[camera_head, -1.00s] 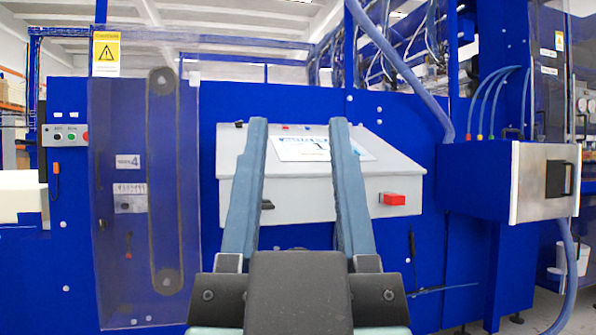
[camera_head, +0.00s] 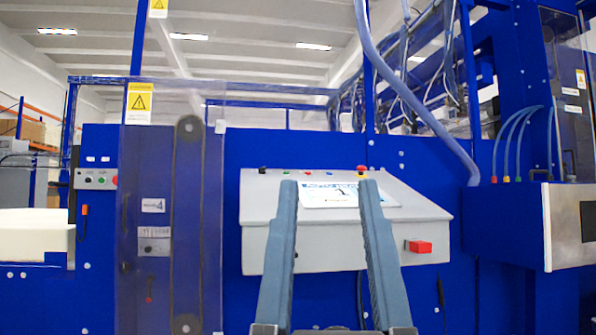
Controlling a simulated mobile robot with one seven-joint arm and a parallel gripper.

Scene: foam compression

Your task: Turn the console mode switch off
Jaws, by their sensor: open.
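The grey sloped console (camera_head: 418,212) is mounted on the blue machine front, ahead of my gripper. A row of small controls runs along its top edge: a black knob or switch (camera_head: 262,170) at the left, small coloured buttons, and a red and yellow button (camera_head: 361,170) at the right. Which control is the mode switch, and its setting, is too small to tell. My gripper (camera_head: 327,186) is open and empty, its two blue-grey fingers pointing up in front of the console. They partly cover the console front and a white sheet or panel (camera_head: 335,196) on its slope.
A red block-like part (camera_head: 420,247) sticks out of the console's right front. A clear guard panel (camera_head: 140,220) stands at the left. A steel-faced box (camera_head: 565,222) juts out at the right, with a blue hose (camera_head: 400,90) above. A button box (camera_head: 95,179) is at far left.

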